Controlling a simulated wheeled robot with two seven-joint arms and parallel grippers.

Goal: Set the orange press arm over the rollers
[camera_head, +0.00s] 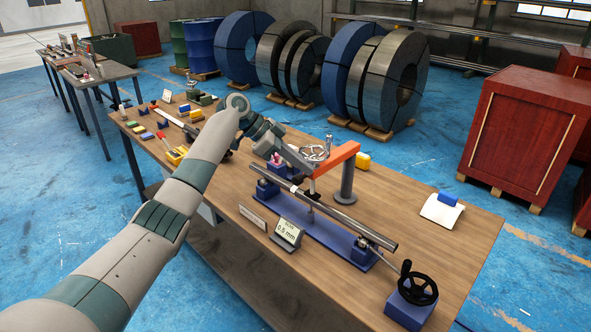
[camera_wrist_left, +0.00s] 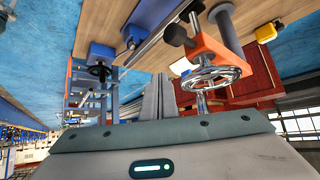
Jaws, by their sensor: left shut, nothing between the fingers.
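The orange press arm (camera_head: 336,159) sits on a grey post (camera_head: 347,183) behind the tube. Its free end points toward the steel tube (camera_head: 345,219), and a thin spindle hangs below that end, appearing to come down at the tube. A chrome handwheel (camera_head: 317,153) sits on top. The tube lies along the blue roller base (camera_head: 325,235); the rollers are mostly hidden under it. My left gripper (camera_head: 307,166) is beside the handwheel and arm end, shut and empty. In the left wrist view the shut fingers (camera_wrist_left: 160,99) are just left of the handwheel (camera_wrist_left: 213,77) and orange arm (camera_wrist_left: 216,42); contact is unclear.
A small display (camera_head: 288,233) stands in front of the base. A black crank wheel on a blue block (camera_head: 411,307) stands at the table's near right. A white sheet with a blue block (camera_head: 441,208) lies right. Small tools and blocks crowd the left. Bare wood lies right of the post.

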